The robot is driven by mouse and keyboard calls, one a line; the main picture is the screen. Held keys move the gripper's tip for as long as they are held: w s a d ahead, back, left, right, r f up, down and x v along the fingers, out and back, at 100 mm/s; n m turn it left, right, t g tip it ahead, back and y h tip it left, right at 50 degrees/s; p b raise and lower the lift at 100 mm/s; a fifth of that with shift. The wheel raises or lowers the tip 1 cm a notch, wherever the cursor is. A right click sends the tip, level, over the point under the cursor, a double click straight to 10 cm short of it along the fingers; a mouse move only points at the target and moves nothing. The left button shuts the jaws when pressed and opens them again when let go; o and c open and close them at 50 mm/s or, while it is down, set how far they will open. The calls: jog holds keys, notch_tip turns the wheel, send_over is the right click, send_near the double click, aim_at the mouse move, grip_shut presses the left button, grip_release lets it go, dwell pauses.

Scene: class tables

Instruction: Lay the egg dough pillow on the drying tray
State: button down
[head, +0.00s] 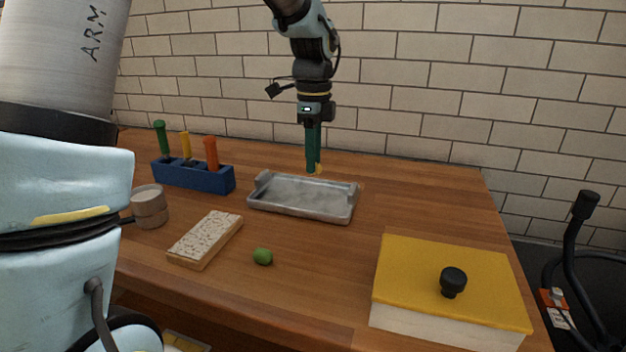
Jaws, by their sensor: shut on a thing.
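My gripper (314,171) points straight down with its long green fingers. It is shut on a small yellow piece, the egg dough pillow (319,169), mostly hidden by the fingers. The drying tray (257,203) is a grey metal tray with raised ends, lying flat on the table, and nothing shows on it. The fingertips appear just above the tray's back edge in the picture. I cannot tell whether they are over the tray or behind it.
A green lump (262,257) lies in front of the tray beside a speckled board (205,239). A blue rack (193,176) with colored handles and a round container (149,206) stand left. A yellow-lidded box (420,264) is front right. The table (420,200) is clear right of the tray.

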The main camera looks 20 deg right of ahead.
notch_tip(320, 180, down, 8)
jog(key=shift+r+p, duration=0.2)
jog(key=shift+p, duration=0.3)
jog(key=shift+f, duration=0.1)
jog(key=c, duration=0.6)
grip_release()
jog(key=shift+c, duration=0.2)
notch_tip(320, 180, up, 12)
jog(key=shift+r+b, duration=0.15)
jog(key=shift+b, duration=0.55)
jog(key=shift+s, duration=0.1)
